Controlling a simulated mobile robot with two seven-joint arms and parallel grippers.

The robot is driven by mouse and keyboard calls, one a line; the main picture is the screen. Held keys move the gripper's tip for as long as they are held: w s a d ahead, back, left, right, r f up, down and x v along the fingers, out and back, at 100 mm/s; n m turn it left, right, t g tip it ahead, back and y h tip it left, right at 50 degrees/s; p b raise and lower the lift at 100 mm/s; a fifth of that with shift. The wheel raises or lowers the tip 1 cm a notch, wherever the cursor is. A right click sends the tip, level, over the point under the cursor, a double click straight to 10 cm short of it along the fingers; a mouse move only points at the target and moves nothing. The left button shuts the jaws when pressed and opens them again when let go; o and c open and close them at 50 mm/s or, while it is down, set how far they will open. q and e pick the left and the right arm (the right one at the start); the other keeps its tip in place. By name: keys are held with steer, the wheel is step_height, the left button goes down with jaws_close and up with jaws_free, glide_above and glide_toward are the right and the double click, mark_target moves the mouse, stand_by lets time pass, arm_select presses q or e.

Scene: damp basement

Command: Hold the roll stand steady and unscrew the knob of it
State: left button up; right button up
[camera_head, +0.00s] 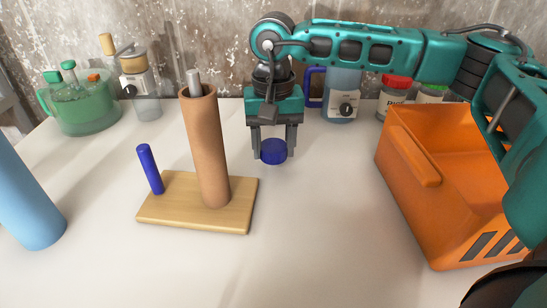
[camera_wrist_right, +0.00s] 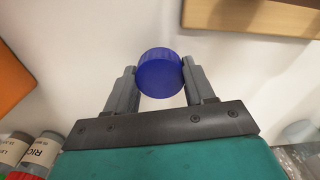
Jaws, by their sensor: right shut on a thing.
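The roll stand has a light wooden base (camera_head: 185,217), a short blue post (camera_head: 150,169) and a tall brown roll (camera_head: 207,150) on its rod. The bare grey tip of the rod (camera_head: 194,82) sticks out above the roll. A blue ribbed knob (camera_head: 273,151) is off the rod, held between the fingers of my right gripper (camera_head: 273,157), right of the roll. In the right wrist view the knob (camera_wrist_right: 160,74) sits between both fingers of the right gripper (camera_wrist_right: 160,80). Part of the wooden base (camera_wrist_right: 250,15) shows at the top there. My left gripper is not in view.
An orange crate (camera_head: 398,160) stands on the right, with jars (camera_head: 394,95) behind it. A blue blender (camera_head: 341,100), a grinder (camera_head: 141,85) and a green pot (camera_head: 85,110) stand at the back. A light blue cylinder (camera_head: 25,195) is at left. The front middle of the table is clear.

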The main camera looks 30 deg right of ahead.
mark_target(273, 146)
steer(key=shift+f, duration=1.45)
steer(key=shift+f+b, duration=0.15)
steer(key=shift+b, duration=0.15)
steer(key=o, duration=1.2)
steer(key=shift+c, duration=0.2)
